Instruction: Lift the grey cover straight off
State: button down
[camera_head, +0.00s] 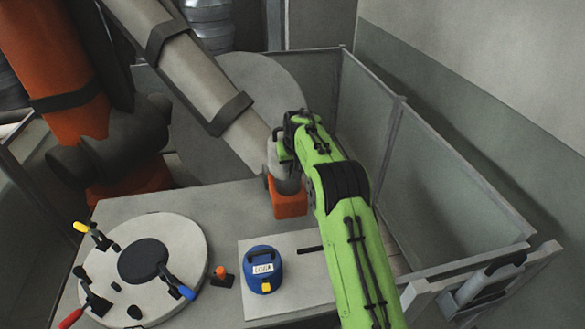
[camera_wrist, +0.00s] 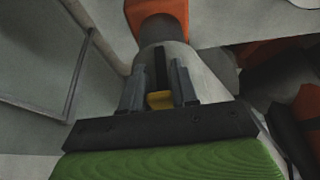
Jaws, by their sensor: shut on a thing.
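A grey cover-like piece (camera_head: 287,184) sits above an orange end block (camera_head: 290,206) at the lower end of a large orange and grey machine arm. In the wrist view the tapered grey surface (camera_wrist: 205,78) meets the orange block (camera_wrist: 158,18). My gripper (camera_head: 287,150), at the end of my green arm, is at the upper side of this grey piece. In the wrist view its two grey fingers (camera_wrist: 158,78) stand either side of a narrow black strip, with a yellow tab near their base. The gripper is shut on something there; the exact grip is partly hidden.
A round pale mould (camera_head: 190,238) with a dark disc (camera_head: 142,260) and coloured clamp handles stands on the left of the bench. A blue labelled box (camera_head: 262,270) sits on a pale plate. Grey panels (camera_head: 450,170) enclose the right side.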

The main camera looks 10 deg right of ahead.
jog(key=shift+r, duration=1.8)
